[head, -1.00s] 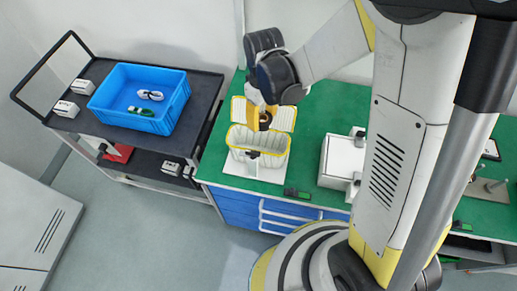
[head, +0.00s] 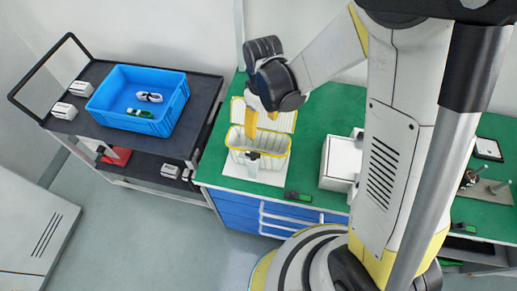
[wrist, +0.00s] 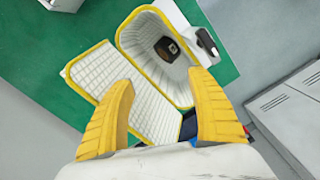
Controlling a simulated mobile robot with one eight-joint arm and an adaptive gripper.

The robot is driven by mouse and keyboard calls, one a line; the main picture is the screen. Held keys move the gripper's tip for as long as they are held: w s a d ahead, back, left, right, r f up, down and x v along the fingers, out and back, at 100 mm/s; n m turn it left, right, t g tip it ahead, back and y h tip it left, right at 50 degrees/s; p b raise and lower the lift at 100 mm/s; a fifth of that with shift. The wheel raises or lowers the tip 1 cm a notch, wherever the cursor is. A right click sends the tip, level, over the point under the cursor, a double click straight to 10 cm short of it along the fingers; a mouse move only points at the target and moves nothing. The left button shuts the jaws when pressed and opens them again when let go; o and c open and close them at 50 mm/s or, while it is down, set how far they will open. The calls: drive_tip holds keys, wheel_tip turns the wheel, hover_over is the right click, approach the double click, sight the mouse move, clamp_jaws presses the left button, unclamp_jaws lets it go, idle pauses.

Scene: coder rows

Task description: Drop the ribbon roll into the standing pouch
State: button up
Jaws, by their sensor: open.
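The standing pouch (head: 240,141) is a white quilted container with a yellow rim, its lid open behind it, on the green bench. In the wrist view the pouch (wrist: 137,42) opens towards me. The ribbon roll (wrist: 172,49), a dark roll with a light spot, lies inside at the bottom. It is hidden in the head view. My gripper (head: 262,122) is above the pouch. In the wrist view my gripper (wrist: 157,82) has its yellow fingers wide apart, empty, clear of the roll.
A blue bin (head: 113,117) with small items stands on a dark cart (head: 190,133) at the left. A white box (head: 338,160) is on the bench right of the pouch, and a small dark green item (head: 298,196) lies near the front edge.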

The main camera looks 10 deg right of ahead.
wheel_tip(320, 180, up, 12)
idle(0.5)
drive_tip(key=s+d+f+m+t+b, duration=0.7)
drive_tip(key=s+d+b, duration=0.2)
drive_tip(key=b, duration=0.5)
drive_tip(key=shift+s+d+m, duration=0.3)
drive_tip(key=shift+s+d, duration=0.05)
drive_tip(key=shift+s, duration=0.6)
